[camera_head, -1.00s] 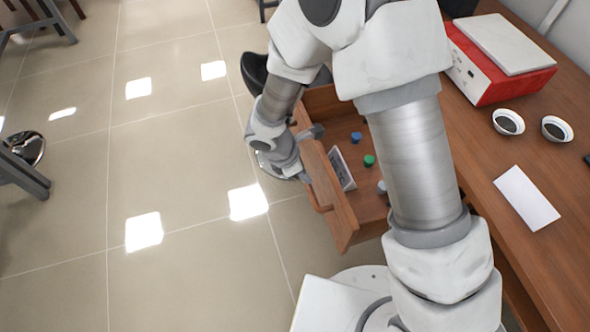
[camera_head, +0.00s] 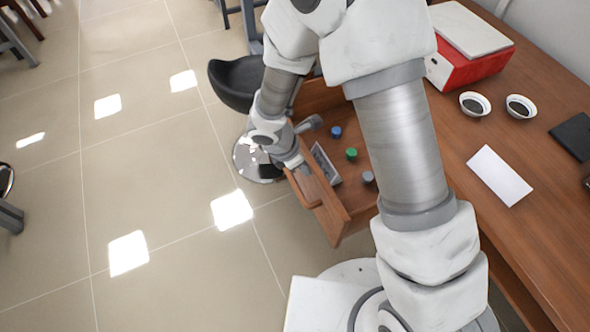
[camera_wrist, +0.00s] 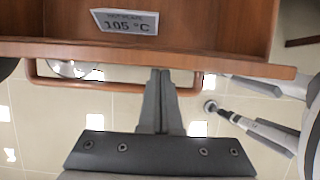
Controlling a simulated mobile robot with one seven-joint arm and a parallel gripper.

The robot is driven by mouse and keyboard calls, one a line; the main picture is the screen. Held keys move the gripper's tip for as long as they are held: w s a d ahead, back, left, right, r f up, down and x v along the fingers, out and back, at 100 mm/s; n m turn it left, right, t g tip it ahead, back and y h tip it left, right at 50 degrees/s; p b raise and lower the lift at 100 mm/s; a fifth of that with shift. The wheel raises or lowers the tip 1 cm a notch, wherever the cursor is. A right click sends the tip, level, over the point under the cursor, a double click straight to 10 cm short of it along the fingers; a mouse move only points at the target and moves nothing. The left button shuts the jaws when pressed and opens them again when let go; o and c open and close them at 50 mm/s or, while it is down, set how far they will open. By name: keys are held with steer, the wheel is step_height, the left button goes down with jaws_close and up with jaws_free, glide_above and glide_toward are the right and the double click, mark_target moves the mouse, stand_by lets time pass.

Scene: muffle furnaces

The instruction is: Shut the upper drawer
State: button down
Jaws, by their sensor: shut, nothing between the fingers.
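The upper drawer (camera_head: 342,222) is a brown wooden drawer standing open from the desk in the head view. A sign, a blue cap, a green cap and a grey cap lie inside it. Its front edge (camera_wrist: 220,62) and bar handle (camera_wrist: 60,83) show in the wrist view. My gripper (camera_wrist: 160,74) is shut and empty, its fingertips close to the drawer front beside the handle's right part; I cannot tell whether they touch. In the head view my gripper (camera_head: 300,172) is at the drawer's front, partly hidden by my wrist.
The sign (camera_wrist: 125,21) in the drawer reads 105 °C. A black stool (camera_head: 238,85) stands beyond the drawer. The desk (camera_head: 525,235) holds a red box (camera_head: 460,72), two small bowls (camera_head: 475,104) and a white sheet (camera_head: 499,175).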

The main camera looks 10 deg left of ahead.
steer(key=w+d+p, duration=0.2)
steer(key=w+d, duration=0.5)
steer(key=d, duration=0.3)
steer(key=w+d+p, duration=0.2)
steer(key=w+d, duration=0.5)
steer(key=d, duration=0.4)
